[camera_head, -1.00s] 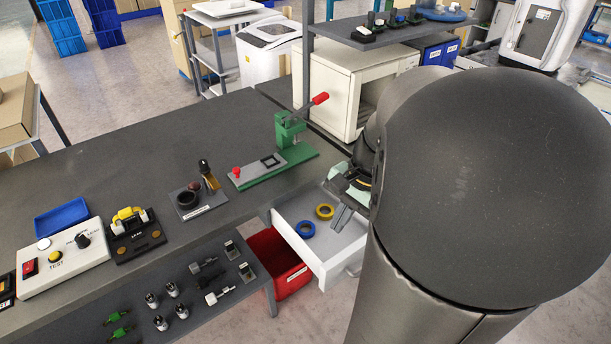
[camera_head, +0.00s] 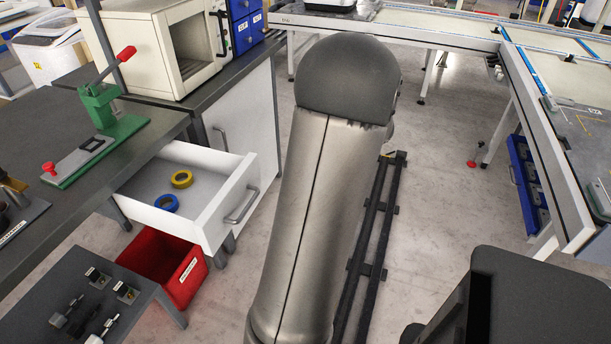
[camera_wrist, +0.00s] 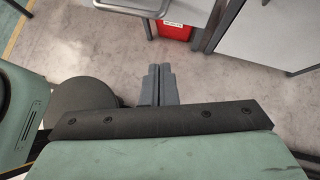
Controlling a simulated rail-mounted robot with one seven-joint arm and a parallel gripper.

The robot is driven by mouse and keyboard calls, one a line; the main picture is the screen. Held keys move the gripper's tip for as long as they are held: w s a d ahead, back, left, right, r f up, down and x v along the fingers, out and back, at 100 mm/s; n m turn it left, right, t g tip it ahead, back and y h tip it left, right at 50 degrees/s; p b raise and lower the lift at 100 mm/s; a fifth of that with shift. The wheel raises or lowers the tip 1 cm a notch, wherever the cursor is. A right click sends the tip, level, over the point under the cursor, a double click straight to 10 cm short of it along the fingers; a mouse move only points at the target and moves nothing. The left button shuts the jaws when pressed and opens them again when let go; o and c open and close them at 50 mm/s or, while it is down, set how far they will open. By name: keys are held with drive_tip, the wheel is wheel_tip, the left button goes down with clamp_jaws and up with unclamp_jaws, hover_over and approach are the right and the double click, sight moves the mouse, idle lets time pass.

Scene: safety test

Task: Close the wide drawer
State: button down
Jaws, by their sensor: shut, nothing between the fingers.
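The wide white drawer (camera_head: 215,211) is pulled out from under the dark worktop in the head view. A yellow tape ring (camera_head: 182,179) and a blue tape ring (camera_head: 166,203) lie inside it. A metal bow handle (camera_head: 241,207) is on its front. In the wrist view, a metal handle (camera_wrist: 128,12) and part of a white front show at the top edge. My gripper (camera_wrist: 158,68) points toward that side with its fingers together and empty, apart from the handle. The head view does not show my gripper; my arm stands right of the drawer.
A red bin (camera_head: 160,268) stands below the drawer, and it also shows in the wrist view (camera_wrist: 174,32). A low grey shelf with small parts is at lower left. A white cabinet (camera_head: 247,125) stands behind the drawer. Floor right of my arm is open, with a dark rail.

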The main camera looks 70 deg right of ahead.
drive_tip(key=w+a+f+b, duration=0.1)
drive_tip(key=w+a+f, duration=0.2)
drive_tip(key=w, duration=0.4)
drive_tip(key=shift+w+a+f+b, duration=0.15)
drive_tip(key=shift+w+f+b, duration=0.1)
drive_tip(key=shift+f+b, duration=0.1)
